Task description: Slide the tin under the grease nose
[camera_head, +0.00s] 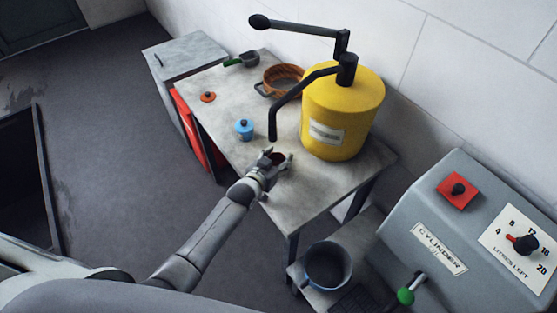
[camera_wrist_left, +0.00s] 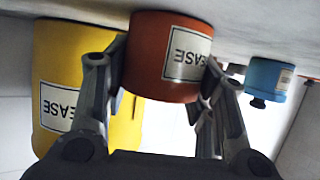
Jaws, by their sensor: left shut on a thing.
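An orange-red tin with a label ending in "EASE" (camera_wrist_left: 172,55) stands on the grey table (camera_head: 310,190); in the head view its open top (camera_head: 279,158) shows partly behind my fingers. My left gripper (camera_head: 277,163) is shut on the tin, with a finger on either side of it in the wrist view (camera_wrist_left: 168,88). The grease nose (camera_head: 272,128) is the black downturned spout of the yellow grease drum (camera_head: 335,100). Its tip appears just above the tin's rim in the head view; I cannot tell whether it is centred over the opening. My right gripper is not in view.
A blue lidded pot (camera_head: 244,131) stands left of the tin. A bucket (camera_head: 328,285) and the cylinder oil cabinet (camera_head: 405,220) are at front right. The table's front corner is bare.

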